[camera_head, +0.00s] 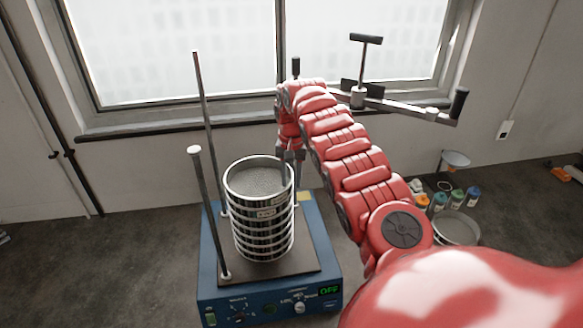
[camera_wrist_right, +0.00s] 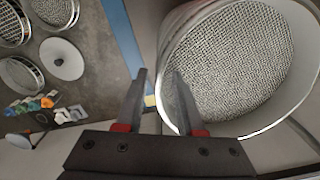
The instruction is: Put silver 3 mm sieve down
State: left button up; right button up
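A stack of silver sieves (camera_head: 262,225) stands upright on the shaker's plate. The top sieve (camera_head: 240,195) is open, with its mesh showing; I cannot read its label. In the right wrist view the mesh and pale rim of a sieve (camera_wrist_right: 245,65) fill the right side. My right gripper (camera_head: 291,156) is at the stack's upper right rim. In the wrist view the gripper (camera_wrist_right: 157,75) has its fingers apart, one inside the rim and one outside, with a gap beside the wall. My left gripper is not in view.
The blue shaker (camera_head: 222,290) has two upright rods left of the stack and a display reading OFF. A clamp bar with black knobs (camera_head: 400,104) is by the window.

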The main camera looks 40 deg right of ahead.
jog(key=shift+w+r+b, duration=0.2)
jog(key=shift+r+b, duration=1)
notch_tip(320, 180, up, 3)
jog(key=shift+f+b, duration=0.1)
jog(key=shift+b, duration=0.25)
notch_tip(320, 180, up, 7)
jog(key=p, duration=0.4)
jog(key=shift+s+p, duration=0.2)
jog(key=shift+p, duration=0.2)
